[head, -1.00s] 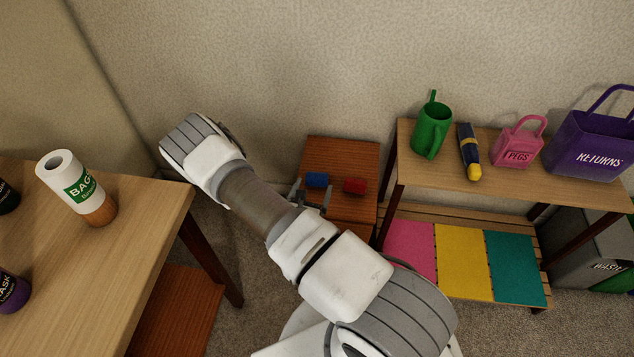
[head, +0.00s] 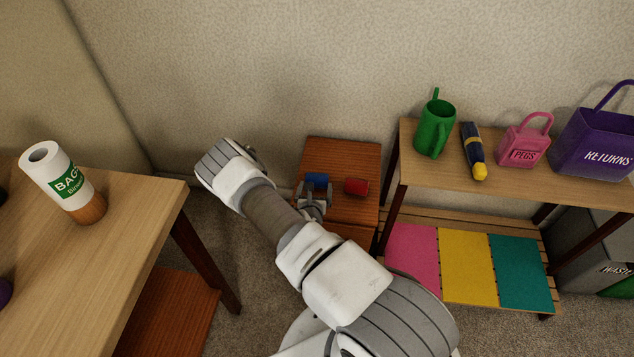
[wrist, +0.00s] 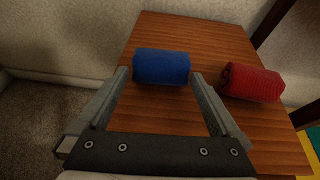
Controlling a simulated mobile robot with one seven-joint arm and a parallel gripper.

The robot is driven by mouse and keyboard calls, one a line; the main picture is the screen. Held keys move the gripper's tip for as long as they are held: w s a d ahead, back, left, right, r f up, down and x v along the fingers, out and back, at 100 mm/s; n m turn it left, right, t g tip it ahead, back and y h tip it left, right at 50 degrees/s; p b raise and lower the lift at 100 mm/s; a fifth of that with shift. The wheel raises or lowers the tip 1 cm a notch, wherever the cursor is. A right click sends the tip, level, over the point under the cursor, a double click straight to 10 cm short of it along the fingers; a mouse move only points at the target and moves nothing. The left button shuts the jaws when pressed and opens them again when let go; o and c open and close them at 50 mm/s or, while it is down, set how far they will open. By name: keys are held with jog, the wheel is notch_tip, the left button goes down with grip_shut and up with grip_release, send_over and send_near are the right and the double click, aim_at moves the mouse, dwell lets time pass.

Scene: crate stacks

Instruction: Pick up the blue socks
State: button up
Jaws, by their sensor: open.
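The blue socks (wrist: 161,67), a rolled bundle, lie on a reddish-brown wooden table (wrist: 190,28). They also show in the head view (head: 317,180), partly hidden by my gripper. My gripper (wrist: 158,80) is open and empty. In the wrist view its two fingers point at the blue roll, with the tips a little short of it and to either side. In the head view the gripper (head: 314,192) is just on the near side of the blue roll. I cannot tell whether a finger touches it.
A red roll (wrist: 250,82) lies close to the right of the blue one, near the right finger; it also shows in the head view (head: 356,187). A shelf (head: 500,186) stands to the right. A light wooden table (head: 130,205) stands at left.

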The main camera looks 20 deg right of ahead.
aim_at(317, 180)
jog(key=b+x, duration=0.2)
jog(key=x, duration=0.2)
jog(key=shift+d+f, duration=0.1)
jog(key=shift+f, duration=0.1)
jog(key=shift+w+d+f, duration=0.1)
jog(key=shift+w+d, duration=0.2)
jog(key=shift+w, duration=0.25)
jog(key=c, duration=1)
jog(key=shift+o, duration=0.2)
